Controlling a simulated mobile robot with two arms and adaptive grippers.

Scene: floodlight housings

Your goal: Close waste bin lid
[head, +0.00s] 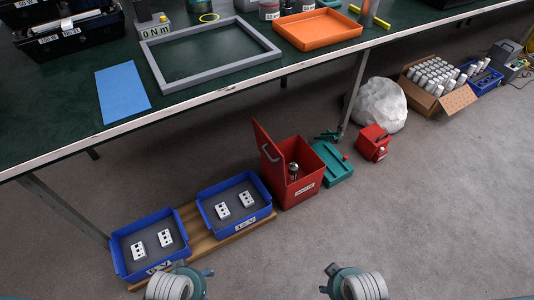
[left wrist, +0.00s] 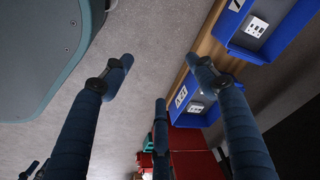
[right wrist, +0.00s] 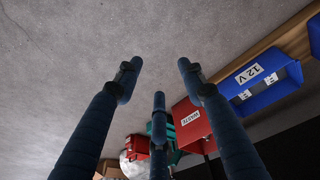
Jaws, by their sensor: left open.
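The red waste bin (head: 308,187) stands on the floor in front of the table, with a white label on its front. Its lid (head: 265,150) stands up, open, at the bin's left side, with a grey handle on it. A metallic object shows inside the bin. The bin also shows in the right wrist view (right wrist: 188,118), label visible, beyond the fingers. My left gripper (left wrist: 160,75) is open and empty. My right gripper (right wrist: 159,75) is open and empty. Both are apart from the bin, low in the head view, nearer to me.
Two blue trays (head: 118,243) (head: 205,208) with white sockets sit on a wooden board left of the bin. A teal case (head: 338,168), a red box (head: 371,142) and a white sack (head: 380,105) lie to its right. The table (head: 60,130) overhangs behind. Floor in front is clear.

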